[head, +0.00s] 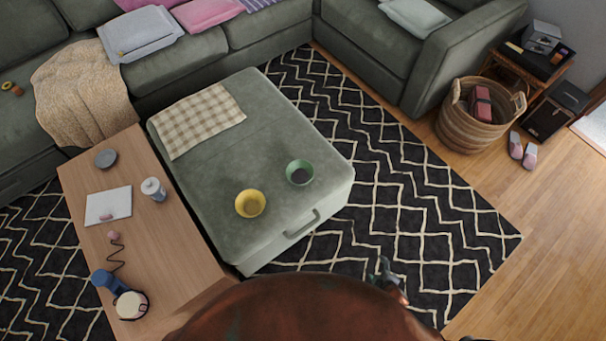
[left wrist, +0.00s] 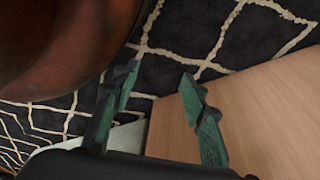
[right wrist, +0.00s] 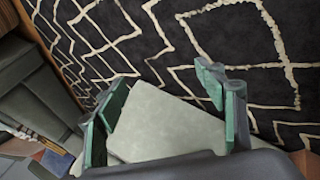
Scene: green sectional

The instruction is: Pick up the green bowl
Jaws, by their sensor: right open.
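The green bowl (head: 300,172) stands upright on the grey-green ottoman (head: 260,110), near its front right corner. Its inside looks dark. A yellow bowl (head: 250,204) stands to its left and a little nearer. My right gripper (head: 385,270) is over the patterned rug, to the right of the ottoman's front and apart from both bowls. In the right wrist view my right gripper (right wrist: 168,88) has its fingers spread and empty, with the pale ottoman behind them. My left gripper (left wrist: 160,80) shows only in the left wrist view, fingers apart and empty, by the wooden table. Neither wrist view shows the green bowl.
A checked cloth (head: 198,120) lies on the ottoman's far left. The rug (head: 420,210) to the right is clear. A basket (head: 470,128) stands beyond.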

